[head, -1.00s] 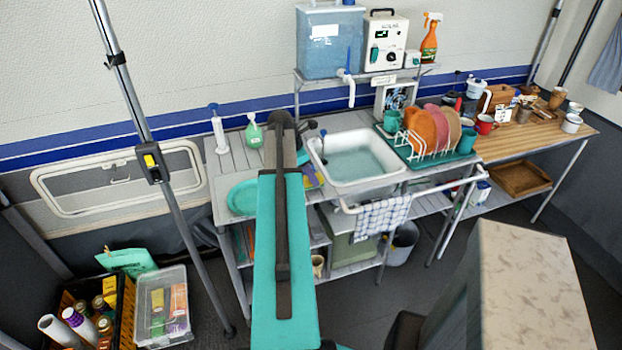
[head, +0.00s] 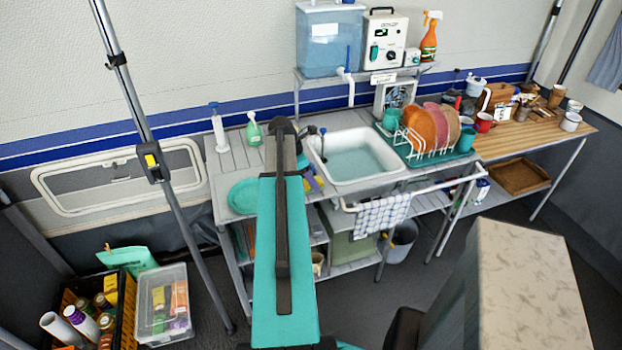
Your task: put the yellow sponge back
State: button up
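My teal and dark arm reaches up the middle of the head view to the counter left of the sink (head: 356,180). My gripper is hidden behind the arm, so neither its fingers nor any hold shows. A small yellow and purple patch (head: 313,182) peeks out right of the arm, at the counter's front edge by the sink. Yellow there may be the sponge, but it is too small and covered to be sure. No other yellow sponge is clearly visible.
A teal plate (head: 242,196) lies left of the arm. A soap bottle (head: 254,130) and a white dispenser (head: 218,130) stand behind it. The dish rack (head: 432,146) is right of the sink. A grey pole (head: 160,190) stands at left; a speckled worktop (head: 530,290) is near right.

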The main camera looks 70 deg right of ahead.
jog(key=shift+r, duration=0.2)
jog(key=b+v, duration=0.2)
jog(key=v, duration=0.9)
jog(key=shift+r+b, duration=0.3)
jog(key=shift+r, duration=0.1)
jog(key=shift+w+a+r, duration=0.1)
jog(key=shift+a, duration=0.05)
dwell(0.6)
